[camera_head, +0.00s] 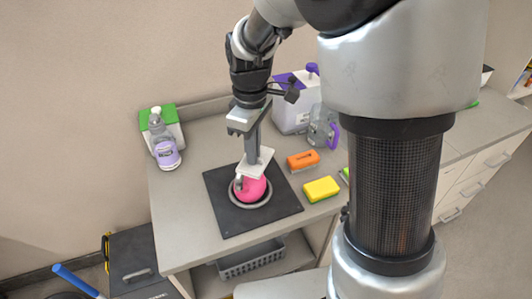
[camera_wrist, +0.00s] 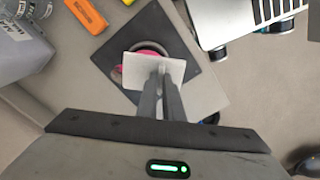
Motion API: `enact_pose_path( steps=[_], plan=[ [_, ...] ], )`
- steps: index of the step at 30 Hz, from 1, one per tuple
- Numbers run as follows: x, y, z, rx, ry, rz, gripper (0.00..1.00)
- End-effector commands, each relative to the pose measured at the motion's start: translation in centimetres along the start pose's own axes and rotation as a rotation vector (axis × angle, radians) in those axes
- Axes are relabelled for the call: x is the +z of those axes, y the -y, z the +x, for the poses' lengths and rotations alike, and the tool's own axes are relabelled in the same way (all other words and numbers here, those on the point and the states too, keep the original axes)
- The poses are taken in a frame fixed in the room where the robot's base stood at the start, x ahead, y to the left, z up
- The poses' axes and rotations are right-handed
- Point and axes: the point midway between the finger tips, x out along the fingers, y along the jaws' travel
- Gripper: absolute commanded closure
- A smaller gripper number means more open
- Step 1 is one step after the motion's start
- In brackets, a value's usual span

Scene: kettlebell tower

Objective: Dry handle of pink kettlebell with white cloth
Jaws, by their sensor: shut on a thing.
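The pink kettlebell (camera_head: 252,190) stands on a black square mat (camera_head: 230,217), inside a grey ring (camera_head: 236,203). The white cloth (camera_head: 259,163) looks like a flat pale piece over the kettlebell's top, and it also shows in the wrist view (camera_wrist: 140,67). My gripper (camera_head: 250,160) points down above the kettlebell and is shut on the white cloth; its fingers also show in the wrist view (camera_wrist: 161,72). The cloth hides most of the kettlebell's handle. I cannot tell whether the cloth touches the handle.
A purple-labelled bottle (camera_head: 164,145) and a green-topped box (camera_head: 172,122) stand at the back left. A white container (camera_head: 291,115) and a clear bottle (camera_head: 321,127) stand behind. A grey basket (camera_head: 252,262) sits below.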

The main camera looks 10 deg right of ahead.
Motion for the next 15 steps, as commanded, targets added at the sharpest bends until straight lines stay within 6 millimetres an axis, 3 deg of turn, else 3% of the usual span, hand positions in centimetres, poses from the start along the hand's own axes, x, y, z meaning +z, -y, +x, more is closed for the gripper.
enact_pose_path(
  steps=[15],
  plan=[
    [0.02,0.00,0.73,0.000,0.000,0.000,1.00]
  ],
)
